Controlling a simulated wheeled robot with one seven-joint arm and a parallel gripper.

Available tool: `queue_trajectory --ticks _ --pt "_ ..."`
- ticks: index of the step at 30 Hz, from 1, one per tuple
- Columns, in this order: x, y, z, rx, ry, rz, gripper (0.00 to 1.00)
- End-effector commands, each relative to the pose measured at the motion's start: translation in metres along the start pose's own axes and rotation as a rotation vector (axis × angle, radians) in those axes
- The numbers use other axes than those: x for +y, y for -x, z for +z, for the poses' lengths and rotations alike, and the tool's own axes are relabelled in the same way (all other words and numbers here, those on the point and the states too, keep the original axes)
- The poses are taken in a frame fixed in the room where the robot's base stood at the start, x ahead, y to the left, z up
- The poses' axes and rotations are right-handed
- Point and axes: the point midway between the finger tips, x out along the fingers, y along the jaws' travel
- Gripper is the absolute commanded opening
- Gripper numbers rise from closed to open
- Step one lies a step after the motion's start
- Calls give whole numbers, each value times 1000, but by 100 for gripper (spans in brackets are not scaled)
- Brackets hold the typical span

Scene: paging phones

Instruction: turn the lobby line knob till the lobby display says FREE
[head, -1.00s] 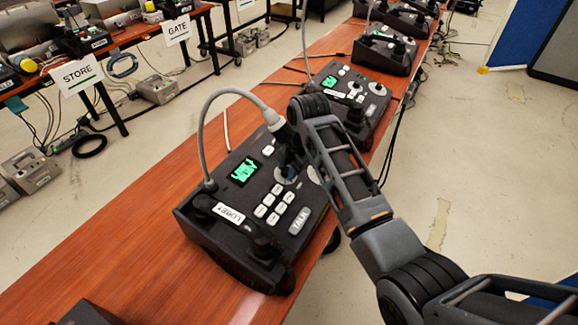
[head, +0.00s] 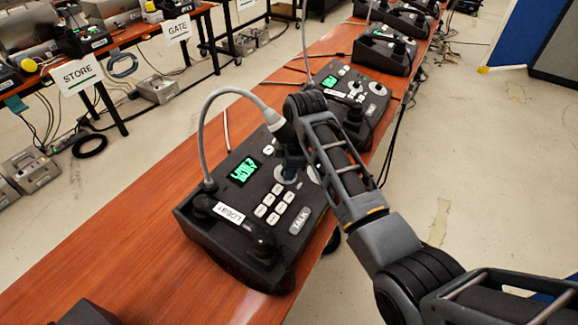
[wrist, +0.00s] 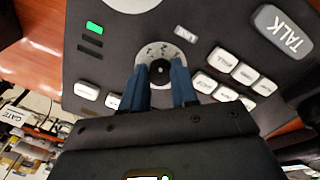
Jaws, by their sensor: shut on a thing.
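The lobby phone (head: 196,245) is a black desk unit with a white LOBBY label (head: 228,213) and a gooseneck microphone. Its display (head: 243,171) shows bright green characters, too blurred to read surely. In the wrist view, a small black knob (wrist: 159,69) sits on a pale round dial with marks around it. My gripper (wrist: 160,83) has its two blue fingers shut on the knob, one on each side.
White keys (head: 271,200) and a TALK key (head: 300,221) lie beside the dial. The microphone neck (head: 205,125) arches close to my wrist. Another phone (head: 345,95) stands farther along the wooden table (head: 110,235). STORE (head: 78,77) and GATE signs hang from the left table.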

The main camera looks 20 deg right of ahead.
Motion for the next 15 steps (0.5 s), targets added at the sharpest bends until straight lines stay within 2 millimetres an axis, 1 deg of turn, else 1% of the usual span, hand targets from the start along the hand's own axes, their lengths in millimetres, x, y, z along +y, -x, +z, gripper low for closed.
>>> queue_trajectory --ticks 6,15 --pt "0 0 0 -1 -38 -2 0" --pt "0 0 0 -1 -44 -2 0"
